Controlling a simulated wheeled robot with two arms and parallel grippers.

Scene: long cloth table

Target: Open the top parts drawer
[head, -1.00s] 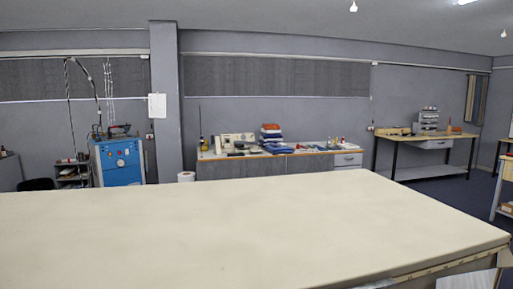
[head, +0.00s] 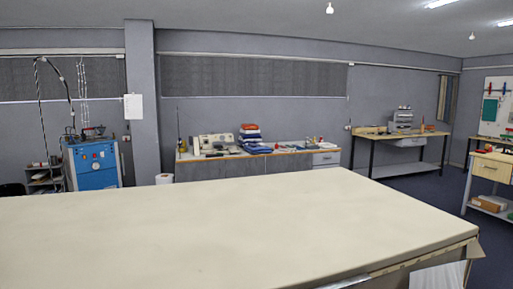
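Neither of my grippers is in view. I cannot tell for sure which unit holds the top parts drawer. A small grey stacked unit (head: 402,119) stands on the workbench at the back right, too small to make out its drawers. A grey drawer (head: 408,142) hangs under that bench top and looks shut. A wooden bench at the right edge has a pale drawer front (head: 490,169), which also looks shut. White drawer fronts (head: 326,158) show at the right end of the low counter.
A long cream cloth table (head: 230,235) fills the foreground. Dark floor (head: 425,190) is open beyond its right end. The workbench (head: 385,136) and low counter (head: 230,168) stand along the back wall. A blue machine (head: 93,165) stands at the left.

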